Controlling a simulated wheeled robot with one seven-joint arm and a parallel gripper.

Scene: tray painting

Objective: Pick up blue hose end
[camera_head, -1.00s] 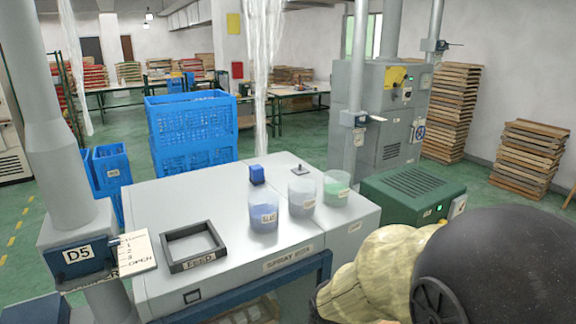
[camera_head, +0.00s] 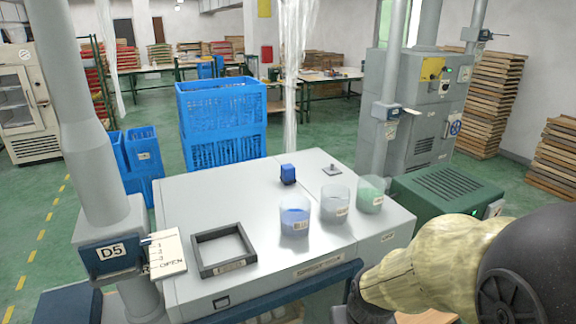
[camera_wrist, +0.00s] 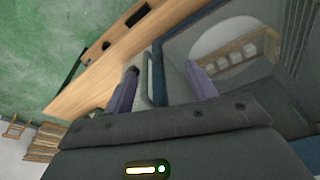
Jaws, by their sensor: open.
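A small blue block (camera_head: 288,174) stands on the grey spray table, behind a clear cup of blue paint (camera_head: 295,217). It may be the blue hose end, but it is too small to tell. A grey cup (camera_head: 334,204) and a green cup (camera_head: 370,193) stand to the right. My gripper (camera_wrist: 162,82) shows in the wrist view with its two purple-grey fingers apart and nothing between them. In the head view my arm is at the lower right and its gripper is out of the picture.
A dark square frame (camera_head: 222,250) lies on the table's front left. A post with a D5 box (camera_head: 110,251) stands at the left. Blue crates (camera_head: 222,122) stand behind the table, a green machine (camera_head: 447,190) at its right. The tabletop's left middle is clear.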

